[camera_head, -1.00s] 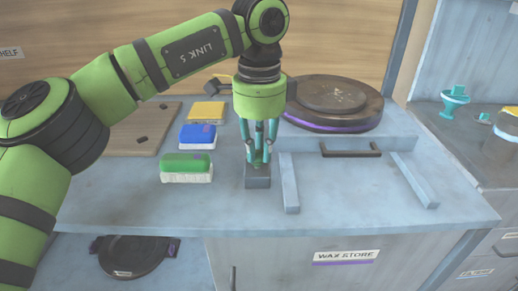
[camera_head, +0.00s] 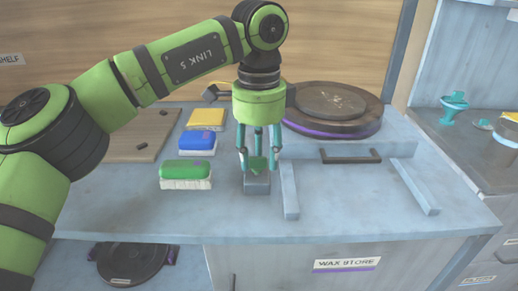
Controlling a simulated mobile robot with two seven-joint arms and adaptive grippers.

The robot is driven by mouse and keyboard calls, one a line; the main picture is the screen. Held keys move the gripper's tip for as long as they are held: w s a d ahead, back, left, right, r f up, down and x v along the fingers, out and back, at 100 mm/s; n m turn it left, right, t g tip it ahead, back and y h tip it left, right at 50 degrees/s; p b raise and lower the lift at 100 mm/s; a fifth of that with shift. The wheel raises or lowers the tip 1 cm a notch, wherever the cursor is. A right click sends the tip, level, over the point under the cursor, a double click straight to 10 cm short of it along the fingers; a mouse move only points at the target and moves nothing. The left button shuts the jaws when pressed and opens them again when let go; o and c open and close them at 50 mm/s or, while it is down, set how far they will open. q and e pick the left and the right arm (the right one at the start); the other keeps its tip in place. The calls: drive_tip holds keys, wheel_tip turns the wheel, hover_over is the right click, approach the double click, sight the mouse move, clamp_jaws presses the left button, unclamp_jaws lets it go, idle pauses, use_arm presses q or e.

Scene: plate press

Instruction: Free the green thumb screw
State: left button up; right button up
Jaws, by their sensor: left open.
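The green thumb screw (camera_head: 257,165) sits on top of a small grey block (camera_head: 257,184) at the front middle of the bench. My left gripper (camera_head: 258,158) points straight down over it. Its teal fingers are spread to either side of the screw, with gaps between them and it. The gripper is open and holds nothing. The screw's lower part is hidden in or behind the block. My right gripper is not in view.
Green (camera_head: 187,170), blue (camera_head: 198,141) and yellow (camera_head: 206,117) blocks lie left of the gripper. A round dark plate (camera_head: 362,125) with a purple edge stands behind right. Grey rails (camera_head: 289,190) flank a clear area. A teal part (camera_head: 454,107) is on the right counter.

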sight(259, 159)
use_arm(q)
wheel_tip(259, 159, up, 12)
idle(0.6)
idle(1.6)
